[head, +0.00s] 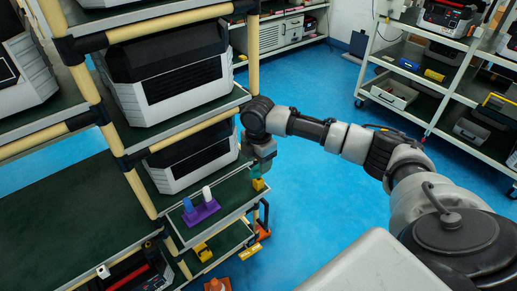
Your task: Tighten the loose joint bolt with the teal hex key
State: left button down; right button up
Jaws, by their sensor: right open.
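My right gripper (260,160) is at the right edge of the pipe rack, pointing down over the small green shelf. It is open. A small teal piece (256,171) shows just below its fingers, above a yellow block (258,184); it may be the teal hex key, but its shape is mostly hidden. I cannot tell whether the fingers touch it. Black joints (125,162) join the cream rack pipes, but no loose bolt can be made out. My left gripper is not in view.
A purple holder (202,212) with a blue and a white piece stands on the green shelf (228,200). Grey and black units (185,85) fill the rack shelves. Blue floor (310,190) is clear; carts (420,115) stand behind.

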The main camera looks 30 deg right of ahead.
aim_at(258, 176)
jog(key=shift+f, duration=1.9)
grip_shut()
